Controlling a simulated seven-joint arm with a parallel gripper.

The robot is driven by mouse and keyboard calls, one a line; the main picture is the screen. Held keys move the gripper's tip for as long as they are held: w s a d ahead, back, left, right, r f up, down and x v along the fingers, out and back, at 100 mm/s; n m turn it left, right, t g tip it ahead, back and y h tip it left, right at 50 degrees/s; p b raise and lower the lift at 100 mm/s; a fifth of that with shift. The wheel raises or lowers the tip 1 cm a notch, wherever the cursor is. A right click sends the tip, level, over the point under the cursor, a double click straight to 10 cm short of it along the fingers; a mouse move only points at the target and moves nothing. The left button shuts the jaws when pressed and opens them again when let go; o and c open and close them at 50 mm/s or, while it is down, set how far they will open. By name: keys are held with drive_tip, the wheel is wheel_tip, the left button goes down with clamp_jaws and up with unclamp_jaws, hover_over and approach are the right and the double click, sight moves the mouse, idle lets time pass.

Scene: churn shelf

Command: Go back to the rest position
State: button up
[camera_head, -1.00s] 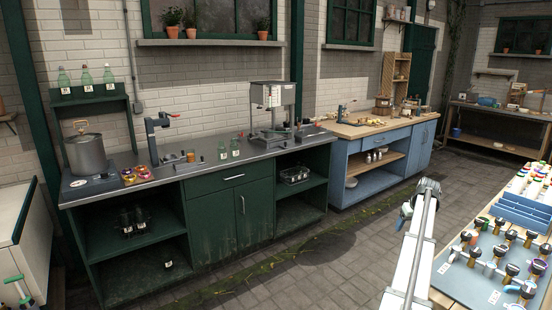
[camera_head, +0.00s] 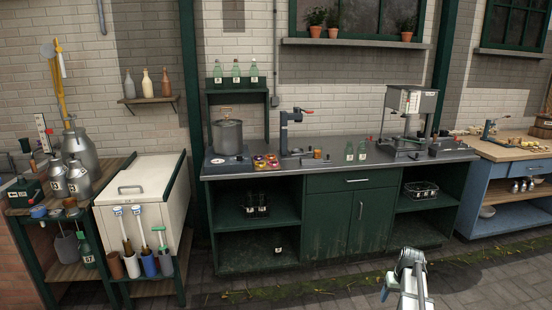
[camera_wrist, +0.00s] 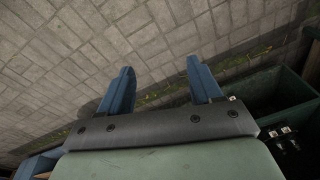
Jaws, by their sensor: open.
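My gripper (camera_wrist: 162,90) shows in the wrist view with its two blue fingers spread apart and nothing between them. It hangs over the grey paved floor (camera_wrist: 80,45), clear of any object. In the head view my arm reaches up from the bottom edge at the right of centre, in front of the green workbench (camera_head: 337,215). The fingers cannot be made out in the head view.
A blue bench (camera_head: 500,190) stands at right. The paving in front is open.

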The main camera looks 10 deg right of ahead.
drive_tip(key=s+a+f+n+g, duration=0.1)
drive_tip(key=s+a+f, duration=0.25)
drive_tip(key=a, duration=0.95)
drive_tip(key=s+a+f+n, duration=0.1)
drive_tip(key=s+a+f, duration=0.25)
drive_tip(key=a, duration=0.85)
drive_tip(key=s+a+f+n+g, duration=0.1)
drive_tip(key=s+a+f+n, duration=0.2)
drive_tip(key=a, duration=1)
drive_tip(key=s+f+g, duration=0.2)
drive_tip(key=s+f, duration=0.4)
drive_tip(key=s, duration=0.4)
drive_tip(key=s+f+m+g, duration=0.1)
drive_tip(key=s+f+g, duration=0.1)
drive_tip(key=s+f, duration=0.5)
drive_tip(key=s+f+g, duration=0.2)
drive_tip(key=s+f, duration=0.4)
drive_tip(key=s, duration=0.7)
drive_tip(key=shift+s+d+f, duration=0.25)
drive_tip(key=shift+s+f, duration=0.15)
drive_tip(key=shift+w, duration=0.1)
